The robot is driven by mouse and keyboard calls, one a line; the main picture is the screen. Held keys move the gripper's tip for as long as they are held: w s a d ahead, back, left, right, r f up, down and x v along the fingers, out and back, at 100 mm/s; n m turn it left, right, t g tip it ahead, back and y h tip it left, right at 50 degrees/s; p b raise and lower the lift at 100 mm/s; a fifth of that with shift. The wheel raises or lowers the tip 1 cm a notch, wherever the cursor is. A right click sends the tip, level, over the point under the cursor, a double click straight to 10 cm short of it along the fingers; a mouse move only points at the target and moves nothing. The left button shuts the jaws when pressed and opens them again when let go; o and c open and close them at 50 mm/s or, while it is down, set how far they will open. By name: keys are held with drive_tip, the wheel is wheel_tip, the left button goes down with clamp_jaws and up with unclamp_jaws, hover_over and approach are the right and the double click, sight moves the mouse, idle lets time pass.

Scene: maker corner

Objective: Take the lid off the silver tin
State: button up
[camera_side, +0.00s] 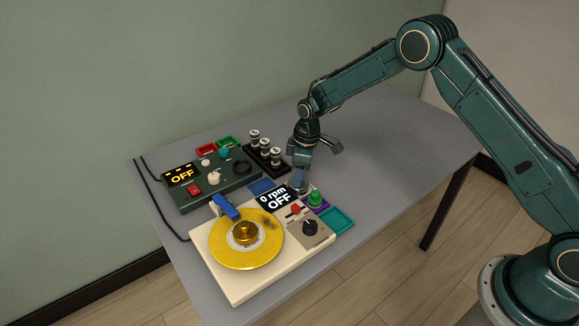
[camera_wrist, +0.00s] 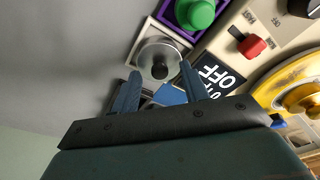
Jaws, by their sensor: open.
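The silver tin's round lid (camera_wrist: 160,48), with a small dark knob (camera_wrist: 159,70), shows from above in the wrist view. It sits on a pale-edged square pad, and the lid looks seated. My gripper (camera_wrist: 160,71) is open, with one fingertip on each side of the knob over the near part of the lid. I cannot tell whether the fingers touch it. In the side view my gripper (camera_side: 300,186) points down behind the turntable's display, and its fingers mostly hide the tin.
A green knobbed object (camera_side: 315,197) stands on a purple pad close beside the tin. The cream turntable (camera_side: 277,271) with a yellow disc is in front. A dark control box (camera_side: 215,186) and a black rack (camera_side: 267,160) of jars are left. The table's right side is clear.

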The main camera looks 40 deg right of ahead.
drive_tip(key=shift+f, duration=0.4)
clamp_jaws()
